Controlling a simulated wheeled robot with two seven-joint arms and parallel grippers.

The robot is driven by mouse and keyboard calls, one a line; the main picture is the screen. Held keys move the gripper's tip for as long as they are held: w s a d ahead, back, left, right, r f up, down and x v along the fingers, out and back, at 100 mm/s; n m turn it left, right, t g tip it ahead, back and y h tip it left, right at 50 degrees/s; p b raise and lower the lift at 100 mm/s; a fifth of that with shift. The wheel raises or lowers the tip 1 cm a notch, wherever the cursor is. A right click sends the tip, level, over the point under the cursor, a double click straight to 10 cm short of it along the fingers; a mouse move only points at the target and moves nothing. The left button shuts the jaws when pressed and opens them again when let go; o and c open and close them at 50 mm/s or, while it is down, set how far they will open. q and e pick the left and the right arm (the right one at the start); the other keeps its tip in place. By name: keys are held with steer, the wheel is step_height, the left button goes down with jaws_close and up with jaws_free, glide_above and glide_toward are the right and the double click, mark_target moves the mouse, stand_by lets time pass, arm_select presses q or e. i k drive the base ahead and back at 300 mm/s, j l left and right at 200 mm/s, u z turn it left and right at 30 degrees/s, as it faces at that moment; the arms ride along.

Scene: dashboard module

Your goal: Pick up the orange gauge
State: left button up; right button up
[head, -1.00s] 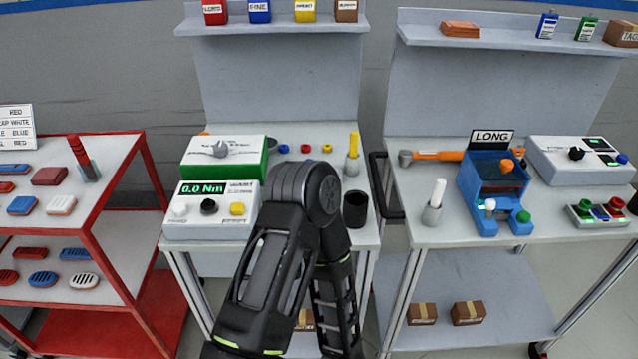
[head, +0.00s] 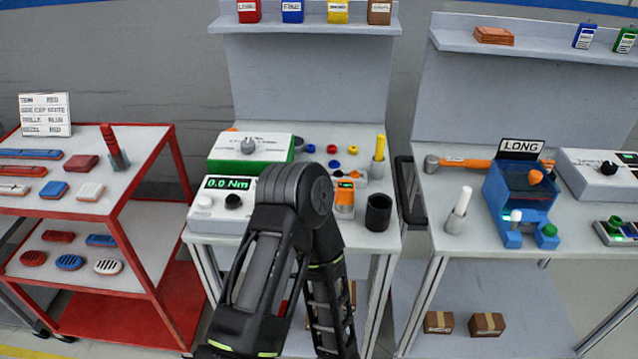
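An orange gauge (head: 344,200) with a small lit display at its top stands on the middle table, between my black arm and a dark cup. My arm's folded joint is in front of it and covers part of its left side. Neither of my grippers shows in the head view, so I cannot see what they hold or how close they are to the gauge.
The dark cup (head: 378,212) stands close right of the gauge. A torque display box (head: 222,205) is at its left, partly behind my arm. Small coloured caps (head: 333,164) and a holder with a yellow stick (head: 379,158) are behind. A red cart (head: 150,215) stands left.

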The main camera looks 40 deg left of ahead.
mark_target(344, 195)
steer(key=u, duration=1.05)
